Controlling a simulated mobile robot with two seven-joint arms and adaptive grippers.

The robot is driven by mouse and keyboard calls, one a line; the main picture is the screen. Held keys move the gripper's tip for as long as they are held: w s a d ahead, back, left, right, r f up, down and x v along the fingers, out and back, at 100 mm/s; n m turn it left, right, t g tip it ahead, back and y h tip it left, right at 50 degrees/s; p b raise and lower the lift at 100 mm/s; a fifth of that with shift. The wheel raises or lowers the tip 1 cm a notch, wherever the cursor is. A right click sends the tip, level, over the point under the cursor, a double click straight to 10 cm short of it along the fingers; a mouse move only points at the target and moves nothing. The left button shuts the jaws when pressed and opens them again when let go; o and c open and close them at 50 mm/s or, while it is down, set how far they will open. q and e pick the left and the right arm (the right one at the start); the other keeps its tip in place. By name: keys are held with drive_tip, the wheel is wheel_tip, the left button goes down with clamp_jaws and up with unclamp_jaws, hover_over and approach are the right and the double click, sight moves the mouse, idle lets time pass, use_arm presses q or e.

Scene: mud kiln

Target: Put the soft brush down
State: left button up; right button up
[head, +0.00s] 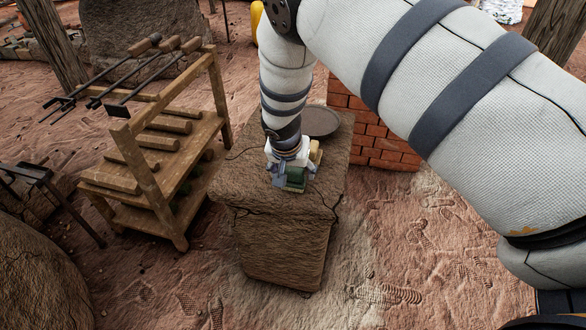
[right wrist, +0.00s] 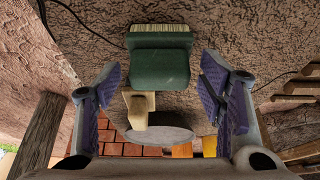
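The soft brush (head: 295,178) has a green body, a pale wooden handle and cream bristles. It is at the top of the stone block (head: 262,196), near its front edge. My right gripper (head: 288,165) is right over it and partly hides it. In the right wrist view the brush (right wrist: 160,62) lies between the two purple-padded fingers of my right gripper (right wrist: 160,80), with a gap on each side. The fingers are open and grip nothing. The brush seems to rest on the block, though its underside is hidden. My left gripper is out of view.
A round grey plate (head: 320,122) lies on the block behind the gripper. A wooden rack (head: 148,195) with iron tools and wooden rolls stands to the left. A red brick wall (head: 385,150) stands behind right. My right arm crosses the upper right.

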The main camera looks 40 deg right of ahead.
drive_tip(key=p+v, duration=0.2)
drive_tip(key=v, duration=1)
drive_tip(key=s+a+f+n+g+y, duration=0.1)
drive_tip(key=s+a+f+n+g, duration=0.1)
drive_tip(key=s+f, duration=0.65)
drive_tip(key=s+a+f+n+g+y, duration=0.15)
drive_tip(key=s+f, duration=0.35)
drive_tip(key=s, duration=0.6)
drive_tip(key=s+a+f+n+g+y, duration=0.1)
drive_tip(key=s+f+n+g, duration=0.15)
drive_tip(key=s+f, duration=0.6)
drive_tip(key=s+a+r+n+g, duration=0.1)
drive_tip(key=s+r+n, duration=0.1)
drive_tip(key=s, duration=0.8)
drive_tip(key=s+a+r+n, duration=0.1)
drive_tip(key=s+n, duration=0.1)
drive_tip(key=s, duration=0.8)
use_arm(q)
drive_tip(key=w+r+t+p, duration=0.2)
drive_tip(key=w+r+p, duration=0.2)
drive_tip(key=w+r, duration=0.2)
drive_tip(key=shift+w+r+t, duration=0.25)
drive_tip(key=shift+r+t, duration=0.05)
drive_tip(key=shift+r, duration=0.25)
use_arm(e)
drive_tip(key=w+r+t, duration=0.1)
drive_tip(key=w+r, duration=0.4)
drive_tip(key=shift+r+t, duration=0.2)
drive_tip(key=shift+t, duration=0.1)
